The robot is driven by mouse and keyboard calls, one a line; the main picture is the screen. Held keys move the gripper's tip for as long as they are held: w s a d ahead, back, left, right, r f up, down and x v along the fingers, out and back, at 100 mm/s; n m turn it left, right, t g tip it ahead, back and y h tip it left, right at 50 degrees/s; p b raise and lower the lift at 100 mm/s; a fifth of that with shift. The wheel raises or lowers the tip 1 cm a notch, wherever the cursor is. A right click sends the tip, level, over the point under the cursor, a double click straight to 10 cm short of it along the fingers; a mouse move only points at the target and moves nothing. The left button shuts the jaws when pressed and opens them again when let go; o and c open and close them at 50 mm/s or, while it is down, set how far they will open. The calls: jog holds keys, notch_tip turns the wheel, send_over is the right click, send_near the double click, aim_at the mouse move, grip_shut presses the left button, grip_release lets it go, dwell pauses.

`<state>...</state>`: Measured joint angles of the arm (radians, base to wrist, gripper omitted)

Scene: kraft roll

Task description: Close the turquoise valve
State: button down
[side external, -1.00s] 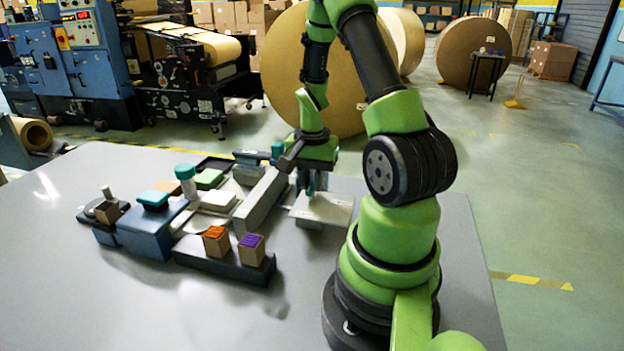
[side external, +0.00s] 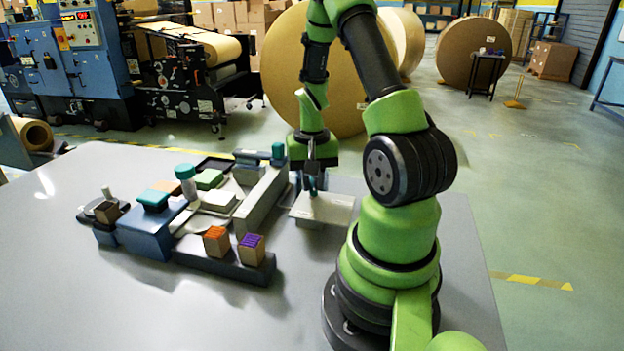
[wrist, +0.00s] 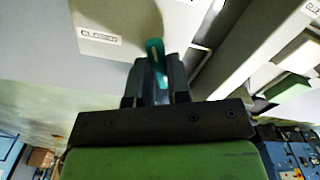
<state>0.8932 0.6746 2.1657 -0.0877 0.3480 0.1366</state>
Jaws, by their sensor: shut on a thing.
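The turquoise valve handle (wrist: 155,50) shows between the dark fingers of my gripper (wrist: 155,85) in the wrist view. My gripper is shut on it, and the fingers hide part of the handle. The valve stands on a pale plate (wrist: 110,15), which carries a "CLOSED" label (wrist: 101,36) beside the handle. In the side view my gripper (side external: 314,186) points down over the pale plate (side external: 325,209), and little of the handle can be made out there.
A long grey block (side external: 262,203) stands close to the left of the plate. Further left are a turquoise-capped jar (side external: 186,180), a blue box (side external: 152,232), and a dark rack (side external: 222,262) with orange-topped and purple-topped blocks. The front of the table (side external: 150,310) is clear.

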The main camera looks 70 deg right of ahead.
aim_at(312, 183)
jog(key=n, duration=1.2)
jog(key=shift+n, duration=0.3)
dwell(0.4)
jog(key=c, duration=1.1)
grip_release()
jog(key=shift+r, duration=0.1)
notch_tip(312, 183, up, 10)
jog(key=shift+f, duration=0.1)
